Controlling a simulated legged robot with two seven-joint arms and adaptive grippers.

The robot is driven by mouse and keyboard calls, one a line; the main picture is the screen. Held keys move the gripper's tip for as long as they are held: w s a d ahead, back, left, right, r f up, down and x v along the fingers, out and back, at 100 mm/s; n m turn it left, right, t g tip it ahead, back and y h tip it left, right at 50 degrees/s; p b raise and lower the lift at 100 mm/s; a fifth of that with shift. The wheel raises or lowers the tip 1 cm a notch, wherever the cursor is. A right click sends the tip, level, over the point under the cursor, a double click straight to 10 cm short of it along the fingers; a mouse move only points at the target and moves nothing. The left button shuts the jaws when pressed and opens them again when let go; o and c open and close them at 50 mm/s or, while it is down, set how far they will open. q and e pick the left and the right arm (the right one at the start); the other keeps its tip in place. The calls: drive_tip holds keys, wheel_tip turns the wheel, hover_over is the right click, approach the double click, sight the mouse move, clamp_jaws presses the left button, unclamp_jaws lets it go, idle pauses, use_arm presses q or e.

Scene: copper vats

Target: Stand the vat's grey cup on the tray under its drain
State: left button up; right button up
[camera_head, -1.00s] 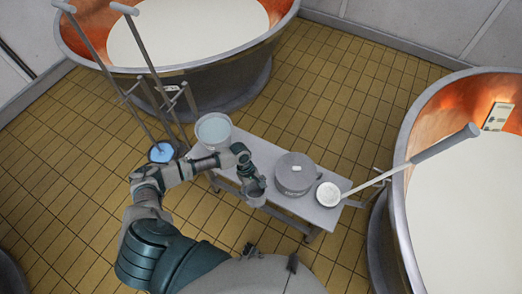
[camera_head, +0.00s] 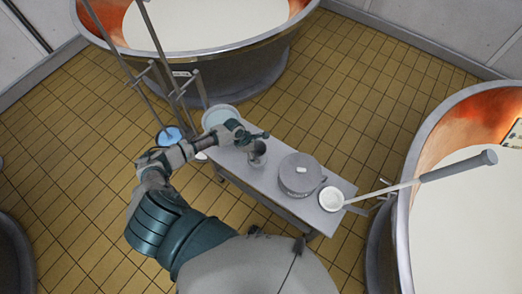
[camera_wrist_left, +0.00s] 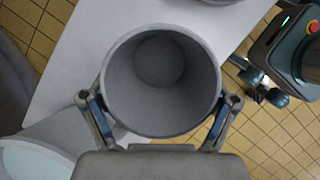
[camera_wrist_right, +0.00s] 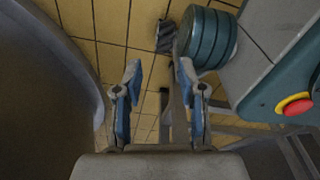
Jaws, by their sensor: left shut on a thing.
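The grey cup (camera_head: 258,159) is in my left gripper (camera_head: 257,145), over the left half of the grey table. In the left wrist view the cup (camera_wrist_left: 160,95) is upright, open and empty, with the fingers of my left gripper (camera_wrist_left: 160,110) shut on its two sides. Whether its base touches the table is hidden. My right gripper (camera_wrist_right: 157,85) is open and empty, low beside a dark curved wall. The copper vats stand at the back (camera_head: 220,65) and at the right (camera_head: 400,210). I cannot make out a tray under a drain.
The table (camera_head: 240,180) bears a pale bucket (camera_head: 218,116), a grey lidded pot (camera_head: 300,175) and a white ladle bowl (camera_head: 331,199), whose handle reaches over the right vat. Tiled floor is clear at left.

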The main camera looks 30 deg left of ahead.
sight(261, 151)
use_arm(q)
drive_tip(key=w, duration=0.3)
drive_tip(key=shift+w+a+f+b, duration=0.2)
drive_tip(key=shift+a+f+b, duration=0.1)
drive_tip(key=shift+a, duration=0.05)
wheel_tip(261, 151, down, 3)
drive_tip(key=shift+w+d+f+b, duration=0.15)
drive_tip(key=shift+b, duration=0.45)
drive_tip(key=shift+d, duration=0.2)
use_arm(e)
drive_tip(key=w, duration=0.1)
drive_tip(key=w+r, duration=0.1)
drive_tip(key=w, duration=0.1)
drive_tip(key=w+a+r, duration=0.1)
drive_tip(key=w, duration=0.1)
drive_tip(key=shift+r, duration=0.25)
use_arm(q)
drive_tip(key=o, duration=0.9)
drive_tip(key=shift+o, duration=0.6)
drive_tip(key=shift+a+f, duration=0.15)
drive_tip(key=shift+a, duration=0.05)
use_arm(e)
drive_tip(key=shift+a, duration=0.15)
